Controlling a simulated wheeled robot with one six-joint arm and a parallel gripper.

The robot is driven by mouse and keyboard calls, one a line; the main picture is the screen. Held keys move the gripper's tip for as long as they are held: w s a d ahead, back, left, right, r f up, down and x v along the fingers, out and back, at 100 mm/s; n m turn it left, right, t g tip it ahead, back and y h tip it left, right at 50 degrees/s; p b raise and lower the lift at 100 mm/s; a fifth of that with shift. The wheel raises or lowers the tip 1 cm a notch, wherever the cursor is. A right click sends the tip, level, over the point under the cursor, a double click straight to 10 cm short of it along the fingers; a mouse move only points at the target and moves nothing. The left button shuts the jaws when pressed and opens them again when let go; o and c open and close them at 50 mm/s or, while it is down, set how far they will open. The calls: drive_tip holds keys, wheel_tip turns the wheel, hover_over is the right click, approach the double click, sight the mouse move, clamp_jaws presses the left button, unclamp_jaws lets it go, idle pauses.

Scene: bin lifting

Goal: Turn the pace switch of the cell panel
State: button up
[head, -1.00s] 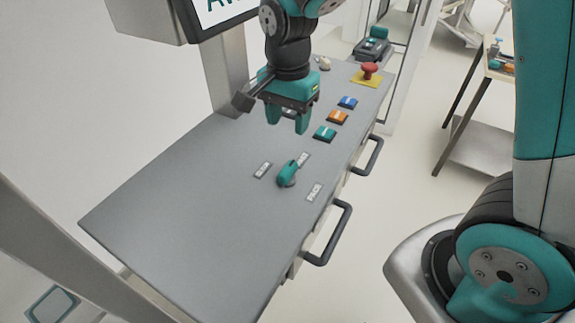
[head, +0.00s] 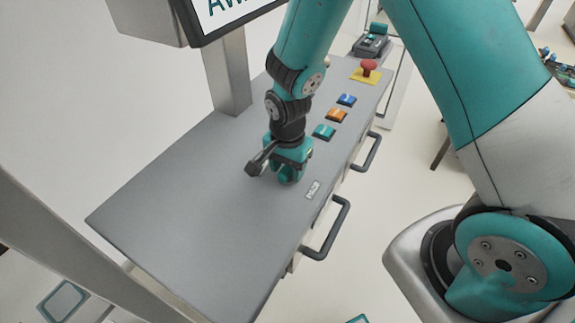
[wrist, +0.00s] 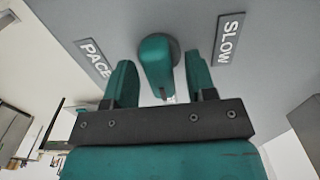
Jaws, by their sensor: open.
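The pace switch (wrist: 156,62) is a teal knob on a dark round base, set in the grey panel top (head: 190,215). In the wrist view it stands between the two teal fingers of my gripper (wrist: 160,85), with a gap on each side. My gripper is open and does not appear to touch it. In the head view my gripper (head: 287,178) is down over the switch and hides it. The PACE label (wrist: 95,59) is left of the knob and the SLOW label (wrist: 229,38) is right of it in the wrist view.
Teal (head: 324,132), orange (head: 337,115) and blue (head: 347,99) buttons and a red emergency stop (head: 369,67) line the panel beyond my gripper. Drawer handles (head: 327,228) stick out along the front side. The near-left panel surface is clear.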

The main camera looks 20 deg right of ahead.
drive_tip(key=shift+c, duration=0.5)
drive_tip(key=c, duration=0.8)
drive_tip(key=shift+n, duration=0.3)
drive_tip(key=n+b, duration=0.1)
drive_tip(key=n, duration=0.2)
drive_tip(key=shift+n, duration=0.3)
drive_tip(key=n+b, duration=0.1)
drive_tip(key=n, duration=0.3)
drive_tip(key=shift+w+a+n, duration=0.1)
drive_tip(key=shift+a+n, duration=0.05)
drive_tip(key=shift+n, duration=0.15)
drive_tip(key=n, duration=0.4)
drive_tip(key=shift+n+b, duration=0.3)
drive_tip(key=shift+a+n, duration=0.15)
drive_tip(key=shift+n, duration=2.05)
